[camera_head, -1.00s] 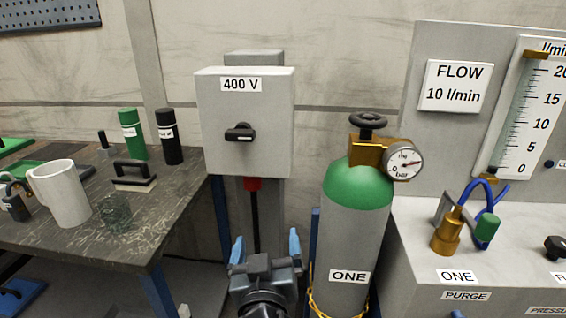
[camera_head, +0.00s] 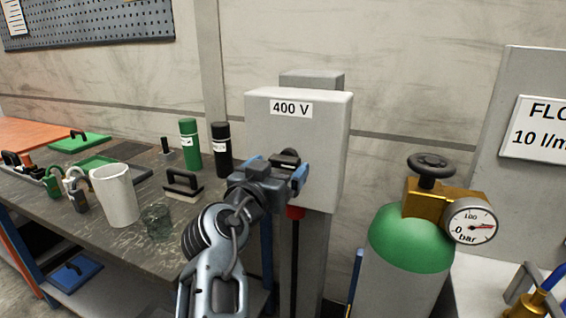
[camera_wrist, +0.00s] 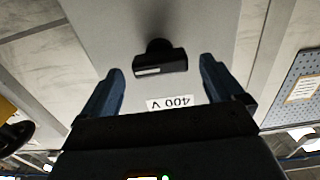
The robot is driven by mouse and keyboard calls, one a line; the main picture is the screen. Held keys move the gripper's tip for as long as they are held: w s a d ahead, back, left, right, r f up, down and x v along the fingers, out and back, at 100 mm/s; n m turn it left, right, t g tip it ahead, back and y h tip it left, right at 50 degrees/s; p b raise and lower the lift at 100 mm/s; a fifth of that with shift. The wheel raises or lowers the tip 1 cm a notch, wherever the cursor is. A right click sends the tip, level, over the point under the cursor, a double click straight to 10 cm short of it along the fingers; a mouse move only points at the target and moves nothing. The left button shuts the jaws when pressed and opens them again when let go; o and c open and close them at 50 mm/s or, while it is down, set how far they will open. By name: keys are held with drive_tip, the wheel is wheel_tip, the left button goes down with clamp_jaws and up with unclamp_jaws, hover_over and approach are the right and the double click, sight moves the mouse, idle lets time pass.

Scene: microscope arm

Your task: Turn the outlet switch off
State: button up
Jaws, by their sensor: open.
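The outlet is a grey box (camera_head: 325,130) labelled 400 V, on a post against the wall. Its black rotary switch (camera_head: 290,157) is partly hidden behind my gripper in the head view. In the wrist view the switch handle (camera_wrist: 160,65) lies crosswise, beyond the fingertips and between their lines. My gripper (camera_head: 277,172) is in front of the box, with its two blue fingers (camera_wrist: 160,75) apart and nothing between them. I cannot tell whether a finger touches the switch.
A green gas cylinder (camera_head: 410,240) with a brass valve and gauge (camera_head: 469,220) stands right of the box. A dark workbench (camera_head: 75,220) at left holds a white mug (camera_head: 115,195), a glass (camera_head: 157,221) and green and black bottles. A red connector (camera_head: 296,212) hangs under the box.

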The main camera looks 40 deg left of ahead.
drive_tip(key=shift+x, duration=1.05)
drive_tip(key=c, duration=1)
